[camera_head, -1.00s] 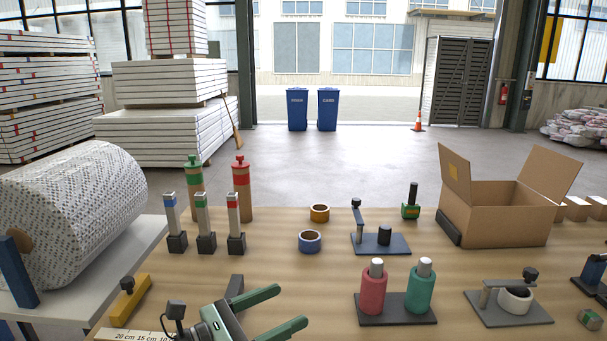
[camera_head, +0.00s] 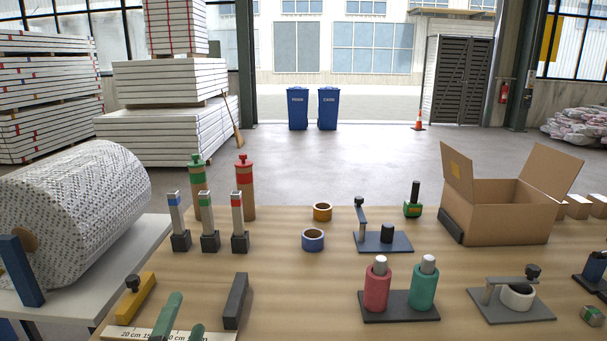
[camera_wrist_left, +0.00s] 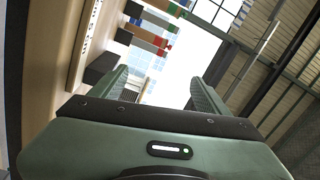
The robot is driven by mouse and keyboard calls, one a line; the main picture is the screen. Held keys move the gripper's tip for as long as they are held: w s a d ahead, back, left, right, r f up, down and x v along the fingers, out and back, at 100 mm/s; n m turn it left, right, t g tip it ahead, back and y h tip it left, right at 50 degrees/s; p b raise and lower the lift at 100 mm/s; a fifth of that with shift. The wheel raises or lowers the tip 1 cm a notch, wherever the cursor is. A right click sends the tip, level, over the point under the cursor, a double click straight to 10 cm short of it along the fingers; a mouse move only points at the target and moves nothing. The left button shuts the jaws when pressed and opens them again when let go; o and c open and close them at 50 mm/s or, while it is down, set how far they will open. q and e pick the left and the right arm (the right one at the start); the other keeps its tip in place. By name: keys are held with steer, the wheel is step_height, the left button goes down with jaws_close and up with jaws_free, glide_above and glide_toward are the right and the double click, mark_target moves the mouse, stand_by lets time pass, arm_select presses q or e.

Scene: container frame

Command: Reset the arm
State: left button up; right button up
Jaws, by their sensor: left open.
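My left gripper (camera_head: 182,324) shows only by its green fingertips at the bottom edge of the head view, over the ruler (camera_head: 128,334) at the table's front left. In the left wrist view my left gripper (camera_wrist_left: 160,88) has its two green fingers apart, with nothing between them but background. The wooden table (camera_head: 280,290) lies beyond it. My right gripper is in neither view.
A dark grey bar (camera_head: 235,301) and a yellow block (camera_head: 136,298) lie close to the gripper. Several upright markers, tape rolls (camera_head: 313,240), red and teal bottles (camera_head: 377,288) and an open cardboard box (camera_head: 500,218) stand on the table. The front middle is clear.

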arm_select(q)
steer(key=s+a+f+n+g+y, duration=0.1)
steer(key=s+a+f+n+g, duration=0.1)
steer(key=s+f+n+g, duration=0.4)
steer(key=s+a+f+n+g+y, duration=0.1)
steer(key=s+a+f+n+g, duration=0.15)
steer(key=f, duration=0.65)
steer(key=s+d+f+n+g+h, duration=0.1)
steer(key=s+d+f+g, duration=0.15)
steer(key=s, duration=0.35)
steer(key=s+d+f+n+g+h, duration=0.1)
steer(key=s+f+n+g, duration=0.1)
steer(key=s+f, duration=0.3)
steer(key=s+d+f+n+g+h, duration=0.1)
steer(key=s+d+f+g, duration=0.15)
steer(key=s, duration=0.45)
step_height(320, 180, down, 25)
steer(key=s+g+p, duration=0.2)
steer(key=s, duration=0.1)
steer(key=s+a+f+p, duration=0.1)
steer(key=s+a+f, duration=0.2)
steer(key=s+f, duration=1)
steer(key=shift+s+a+g, duration=0.2)
steer(key=shift+s+g, duration=0.15)
steer(key=shift+s, duration=0.7)
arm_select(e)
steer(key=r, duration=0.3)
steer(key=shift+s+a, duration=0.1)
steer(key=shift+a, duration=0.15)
